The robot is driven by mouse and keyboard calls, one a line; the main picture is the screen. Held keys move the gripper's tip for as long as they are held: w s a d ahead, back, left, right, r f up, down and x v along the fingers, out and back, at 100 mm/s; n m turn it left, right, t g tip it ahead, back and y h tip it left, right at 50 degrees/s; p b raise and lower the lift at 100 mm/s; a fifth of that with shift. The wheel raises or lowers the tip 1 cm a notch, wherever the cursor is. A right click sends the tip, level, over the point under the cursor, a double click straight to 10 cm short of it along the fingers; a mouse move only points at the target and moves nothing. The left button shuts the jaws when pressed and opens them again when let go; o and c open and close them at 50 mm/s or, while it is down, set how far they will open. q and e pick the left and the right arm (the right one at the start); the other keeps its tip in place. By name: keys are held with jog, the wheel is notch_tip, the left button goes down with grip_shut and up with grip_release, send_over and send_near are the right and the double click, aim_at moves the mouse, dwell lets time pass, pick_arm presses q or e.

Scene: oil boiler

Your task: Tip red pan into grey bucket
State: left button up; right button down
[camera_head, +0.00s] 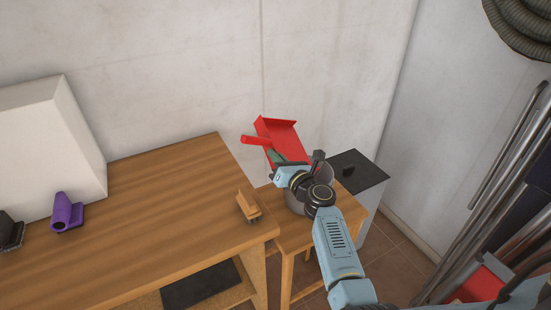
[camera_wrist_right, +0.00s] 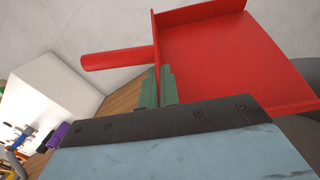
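The red pan (camera_head: 290,140) is held up in front of the wall, above the small wooden stand, and looks tilted. In the right wrist view the pan (camera_wrist_right: 225,60) fills the upper right, with its handle (camera_wrist_right: 118,60) pointing left. My right gripper (camera_head: 273,156) has its green fingertips (camera_wrist_right: 159,88) close together at the pan where the handle meets its wall, and appears shut on it. The grey bucket (camera_head: 296,204) stands on the small stand below the pan, mostly hidden by my right arm. I cannot see inside the bucket. My left gripper is not in view.
A wooden brush (camera_head: 248,207) lies at the right edge of the wooden table (camera_head: 160,220). The small stand (camera_head: 349,212) is beside a dark-topped cabinet (camera_head: 362,170). Metal pipes (camera_head: 508,150) rise at the right.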

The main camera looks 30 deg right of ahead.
dwell(0.4)
jog(key=shift+d, duration=0.1)
jog(key=shift+r+p, duration=0.15)
jog(key=shift+p, duration=0.2)
jog(key=shift+w+a+n+g+p, duration=0.3)
jog(key=shift+g+p, duration=0.1)
jog(key=shift+p, duration=0.45)
jog(key=p, duration=0.1)
jog(key=f+n+g+p, duration=0.1)
jog(key=f+p, duration=0.1)
jog(key=p, duration=0.1)
jog(key=shift+w+a+g+h, duration=0.3)
jog(key=shift+w+a, duration=0.05)
jog(key=shift+a, duration=0.05)
jog(key=f+g+p, duration=0.1)
jog(key=f+n+p, duration=0.1)
jog(key=p, duration=0.1)
jog(key=f+n+g+h+p, duration=0.1)
jog(key=shift+w+a+f+g, duration=0.3)
jog(key=shift+a, duration=0.05)
